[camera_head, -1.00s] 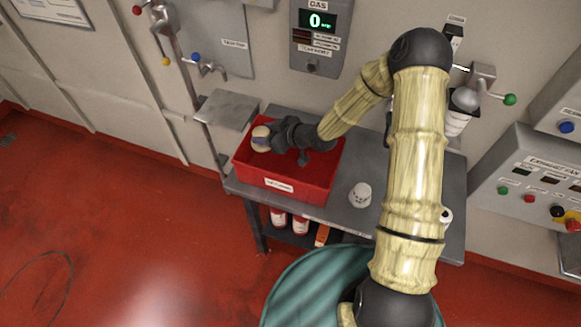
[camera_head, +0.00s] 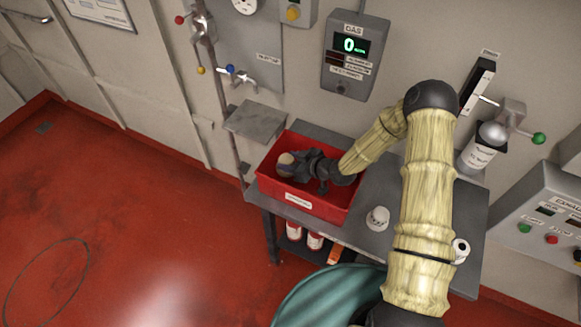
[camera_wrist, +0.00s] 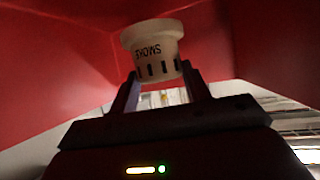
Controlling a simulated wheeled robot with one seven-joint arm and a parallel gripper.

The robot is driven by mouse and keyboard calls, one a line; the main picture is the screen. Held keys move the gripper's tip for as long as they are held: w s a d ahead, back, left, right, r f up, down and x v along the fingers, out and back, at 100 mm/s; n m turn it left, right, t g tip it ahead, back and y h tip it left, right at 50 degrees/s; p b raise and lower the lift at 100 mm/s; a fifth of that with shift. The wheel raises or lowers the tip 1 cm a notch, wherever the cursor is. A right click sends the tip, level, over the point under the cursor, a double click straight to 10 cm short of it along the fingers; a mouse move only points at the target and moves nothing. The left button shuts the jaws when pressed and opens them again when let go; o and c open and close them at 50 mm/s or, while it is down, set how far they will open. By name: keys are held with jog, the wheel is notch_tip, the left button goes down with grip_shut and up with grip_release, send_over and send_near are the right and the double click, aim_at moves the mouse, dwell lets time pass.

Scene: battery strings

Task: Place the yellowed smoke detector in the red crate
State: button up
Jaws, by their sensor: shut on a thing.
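The yellowed smoke detector (camera_wrist: 153,40) is a cream, round piece with dark slots and the word SMOKE, seen in the wrist view between my fingertips. My gripper (camera_wrist: 160,84) is shut on it. In the head view the detector (camera_head: 285,165) shows at the left end of my gripper (camera_head: 291,166), inside the left part of the red crate (camera_head: 301,202). Red crate walls surround it in the wrist view. Whether the detector touches the crate floor cannot be told.
The crate stands on a grey table (camera_head: 384,189). A white, round detector-like piece (camera_head: 377,218) stands on the table right of the crate. A small grey shelf (camera_head: 256,121) juts from the wall behind. A gas meter (camera_head: 354,55) hangs on the wall. A teal round surface (camera_head: 325,298) is in front.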

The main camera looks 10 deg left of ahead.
jog(key=shift+f+p, duration=0.55)
jog(key=shift+f, duration=1.3)
jog(key=shift+f, duration=0.1)
jog(key=o, duration=1)
jog(key=shift+s+d, duration=0.15)
jog(key=shift+d, duration=0.1)
jog(key=b+v, duration=0.2)
jog(key=v, duration=0.4)
jog(key=shift+b, duration=0.4)
jog(key=shift+s+d+r, duration=0.25)
jog(key=shift+d+r, duration=0.1)
jog(key=shift+r, duration=0.05)
